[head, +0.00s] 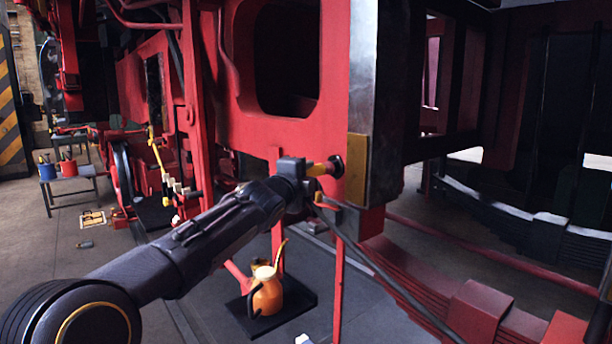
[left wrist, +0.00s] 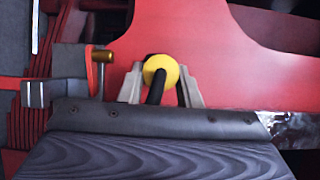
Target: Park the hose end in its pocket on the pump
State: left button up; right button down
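My left gripper (head: 312,170) is at the red locomotive frame, its fingers on either side of a yellow hose end (head: 322,168). In the left wrist view the hose end (left wrist: 166,68) is a yellow round piece between the two grey fingers, which appear to press on its sides. A black hose (left wrist: 156,90) comes from it toward the camera, and a dark hose (head: 385,282) runs down to the right in the head view. A dark round piece (head: 336,166) sits at the hose end's far side. I cannot make out the pump or its pocket for certain. My right gripper is not in view.
A brass pin (left wrist: 101,57) stands beside the gripper on a grey-and-red block. An orange oil can (head: 267,292) is on a dark mat below my arm. A small bench (head: 72,184) with blue and red cans stands at the left. Red beams crowd the right.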

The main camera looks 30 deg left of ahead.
pick_arm(q)
jog(key=c, duration=0.3)
grip_shut()
jog(key=shift+s+a, duration=0.1)
jog(key=s+p, duration=0.1)
jog(key=s+a, duration=0.1)
jog(key=s, duration=0.1)
jog(key=s+a+p, duration=0.1)
jog(key=s, duration=0.1)
jog(key=shift+p, duration=0.3)
jog(key=shift+w, duration=0.1)
